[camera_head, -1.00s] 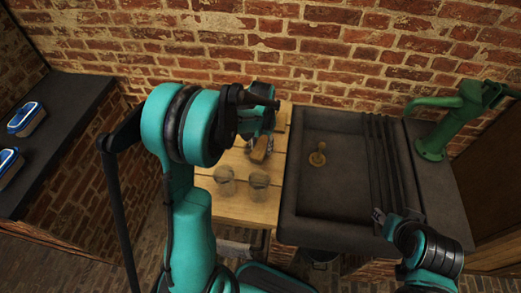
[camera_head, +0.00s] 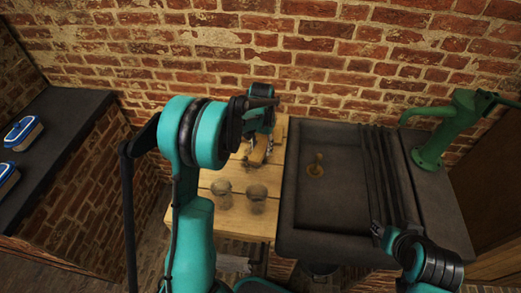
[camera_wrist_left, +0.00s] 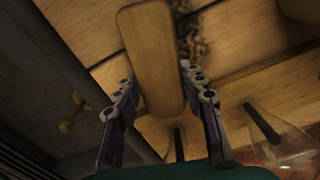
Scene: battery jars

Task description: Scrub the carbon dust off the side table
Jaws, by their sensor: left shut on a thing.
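The side table (camera_head: 236,224) is a light plank top left of the dark sink. My left gripper (camera_head: 257,152) is over its back part, partly hidden by my arm in the head view. In the left wrist view, my left gripper (camera_wrist_left: 158,100) is shut on a long wooden brush (camera_wrist_left: 155,45), one finger on each side. The brush's underside is hidden. Dark carbon dust (camera_wrist_left: 197,40) lies on the planks beside the brush. My right gripper (camera_head: 378,231) is at the sink's front right; whether it is open is unclear.
Two glass jars (camera_head: 221,187) (camera_head: 257,193) stand on the table in front of the left gripper. The dark sink (camera_head: 335,205) holds a small brass-coloured piece (camera_head: 316,166). A green pump (camera_head: 447,130) stands right. A dark counter at left carries blue-lidded boxes (camera_head: 23,133).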

